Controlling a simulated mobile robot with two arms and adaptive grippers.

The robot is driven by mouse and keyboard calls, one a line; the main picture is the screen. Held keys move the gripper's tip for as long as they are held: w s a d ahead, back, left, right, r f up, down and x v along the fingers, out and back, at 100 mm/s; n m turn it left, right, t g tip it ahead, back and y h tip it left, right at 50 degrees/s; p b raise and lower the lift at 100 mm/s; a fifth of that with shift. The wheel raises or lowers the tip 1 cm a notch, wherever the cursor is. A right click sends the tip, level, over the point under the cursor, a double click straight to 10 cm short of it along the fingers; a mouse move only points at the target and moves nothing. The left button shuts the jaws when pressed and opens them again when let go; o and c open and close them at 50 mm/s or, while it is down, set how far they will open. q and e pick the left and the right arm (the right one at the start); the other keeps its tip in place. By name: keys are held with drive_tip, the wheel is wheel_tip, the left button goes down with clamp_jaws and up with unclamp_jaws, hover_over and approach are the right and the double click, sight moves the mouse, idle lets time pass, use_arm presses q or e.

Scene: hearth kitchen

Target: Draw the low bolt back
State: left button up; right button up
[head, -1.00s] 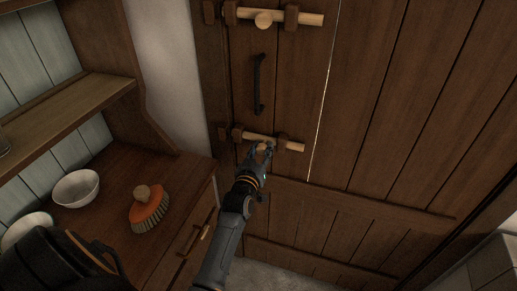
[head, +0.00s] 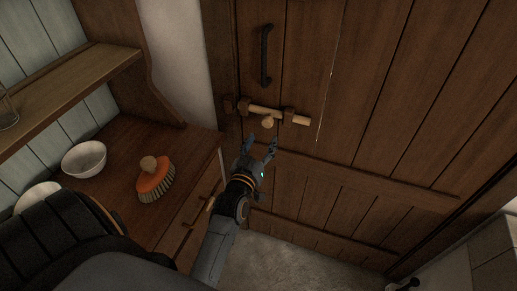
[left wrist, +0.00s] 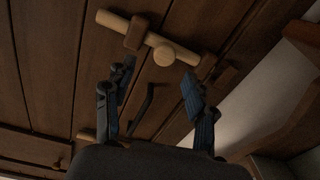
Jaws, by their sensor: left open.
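The low bolt (head: 298,118) is a pale wooden bar with a round knob (head: 268,122), held in dark brackets on the brown plank door. Its right end sticks out past the right bracket. In the left wrist view the bolt (left wrist: 112,20) lies slantwise across the top, its knob (left wrist: 163,56) between the two brackets. My left gripper (head: 262,141) is open and empty just below the knob, fingers pointing up toward it and apart from it. In the left wrist view the open left gripper (left wrist: 158,72) has the knob beyond its fingertips.
A black door handle (head: 266,55) is above the bolt. At left a wooden dresser (head: 115,150) holds an orange brush (head: 156,179), a white bowl (head: 84,158) and a second bowl (head: 38,196). The dresser's side is close to my left arm. Stone floor (head: 290,260) is below.

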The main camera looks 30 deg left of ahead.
use_arm(q)
drive_tip(key=shift+v, duration=1.45)
drive_tip(key=shift+d+f, duration=0.1)
drive_tip(key=s+d+f+m+g+h, duration=0.1)
drive_tip(key=s+d+f+g+h, duration=0.15)
drive_tip(key=f, duration=0.85)
drive_tip(key=s+d+f+m+g+h, duration=0.1)
drive_tip(key=s+d+f+m+g, duration=0.2)
drive_tip(key=f, duration=0.7)
drive_tip(key=s+d+f+g+h, duration=0.25)
drive_tip(key=d+f, duration=0.25)
drive_tip(key=f, duration=0.6)
drive_tip(key=s+d+f+m+g, duration=0.15)
drive_tip(key=s+f+g, duration=0.25)
drive_tip(key=s+f, duration=1)
drive_tip(key=s+a+f+m+g, duration=0.1)
drive_tip(key=s+a+f+g, duration=0.1)
drive_tip(key=s, duration=0.8)
drive_tip(key=s+a+f+m+g+y, duration=0.1)
drive_tip(key=s+f, duration=0.3)
drive_tip(key=s, duration=0.6)
drive_tip(key=shift+a+g, duration=0.6)
drive_tip(key=shift+g, duration=0.1)
drive_tip(key=shift+f, duration=0.1)
